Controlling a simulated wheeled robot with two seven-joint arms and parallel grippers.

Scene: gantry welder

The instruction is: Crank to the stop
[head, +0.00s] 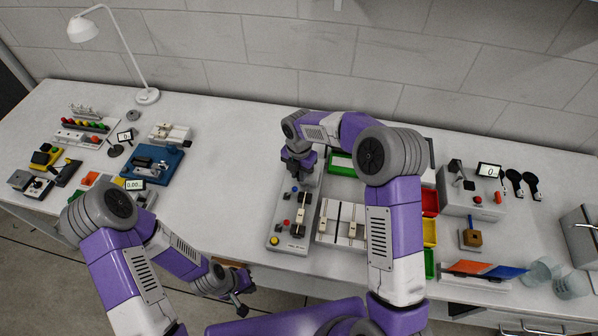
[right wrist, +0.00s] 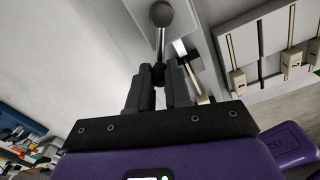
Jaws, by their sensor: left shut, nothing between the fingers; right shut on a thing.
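A grey control panel (head: 290,228) with small coloured buttons and a yellow button stands on the table in front of me. My right gripper (head: 300,166) is over its far end. In the head view my wrist and gripper cover the rod. My left gripper (head: 243,297) is shut and empty, off the table's front edge.
A white unit with sliders (head: 340,222) stands close to the panel's right; its sliders also show in the right wrist view (right wrist: 290,60). Coloured bins (head: 430,232) lie beyond it. A blue device (head: 152,163) is at the left. The table between is clear.

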